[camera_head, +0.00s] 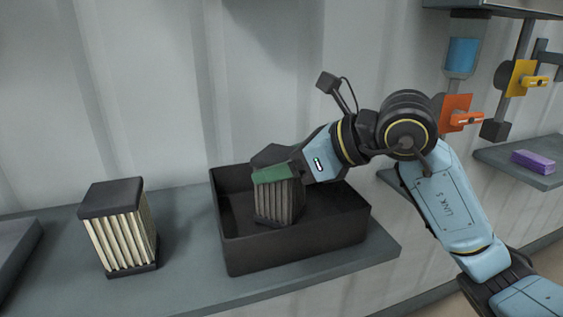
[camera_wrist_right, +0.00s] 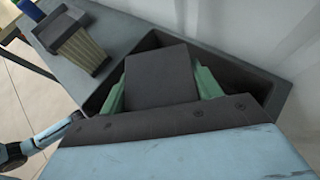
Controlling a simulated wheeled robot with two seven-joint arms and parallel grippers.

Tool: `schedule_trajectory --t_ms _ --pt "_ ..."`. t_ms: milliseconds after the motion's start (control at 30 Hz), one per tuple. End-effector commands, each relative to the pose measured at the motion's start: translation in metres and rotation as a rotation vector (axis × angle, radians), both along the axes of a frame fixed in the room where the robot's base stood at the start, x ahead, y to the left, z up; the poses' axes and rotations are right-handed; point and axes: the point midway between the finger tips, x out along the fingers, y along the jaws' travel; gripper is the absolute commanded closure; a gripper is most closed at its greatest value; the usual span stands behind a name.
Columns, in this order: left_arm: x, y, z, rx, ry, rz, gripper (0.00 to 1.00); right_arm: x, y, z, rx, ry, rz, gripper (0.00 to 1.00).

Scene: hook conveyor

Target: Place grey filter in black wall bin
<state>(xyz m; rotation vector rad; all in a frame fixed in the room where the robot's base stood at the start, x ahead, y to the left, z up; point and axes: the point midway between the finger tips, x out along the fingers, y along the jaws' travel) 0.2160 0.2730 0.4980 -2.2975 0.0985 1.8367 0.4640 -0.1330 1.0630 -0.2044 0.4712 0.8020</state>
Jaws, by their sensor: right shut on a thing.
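The grey filter (camera_head: 277,202) is a pleated block with a dark cap, upright inside the black wall bin (camera_head: 300,251). My right gripper (camera_head: 272,174) is shut on the filter near its top, with green finger pads on its sides. In the right wrist view the filter's dark cap (camera_wrist_right: 162,77) sits between the green fingers, with the bin wall (camera_wrist_right: 245,80) around it. I cannot tell whether the filter's base touches the bin floor. My left gripper is not in the head view.
A cream pleated filter with black caps (camera_head: 121,229) stands on the grey shelf left of the bin. A dark tray edge (camera_head: 15,252) is at far left. At right are orange (camera_head: 456,113) and yellow (camera_head: 523,79) parts and a purple block (camera_head: 534,161) on another shelf.

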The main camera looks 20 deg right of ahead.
Motion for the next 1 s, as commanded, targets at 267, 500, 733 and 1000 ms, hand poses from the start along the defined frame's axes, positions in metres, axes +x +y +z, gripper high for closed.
schedule_trajectory --t_ms 267,500,733,1000 --pt "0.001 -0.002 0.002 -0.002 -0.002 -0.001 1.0 0.0 0.0 -0.001 0.0 0.0 0.0 0.15" --pt "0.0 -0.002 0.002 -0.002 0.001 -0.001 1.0 0.0 0.0 -0.001 -0.001 0.001 0.0 0.15" --pt "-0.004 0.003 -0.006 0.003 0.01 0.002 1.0 -0.006 -0.008 0.008 -0.001 -0.001 -0.004 0.15" --pt "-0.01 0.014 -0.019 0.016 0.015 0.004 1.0 -0.042 -0.047 0.036 -0.004 -0.001 -0.005 0.15"
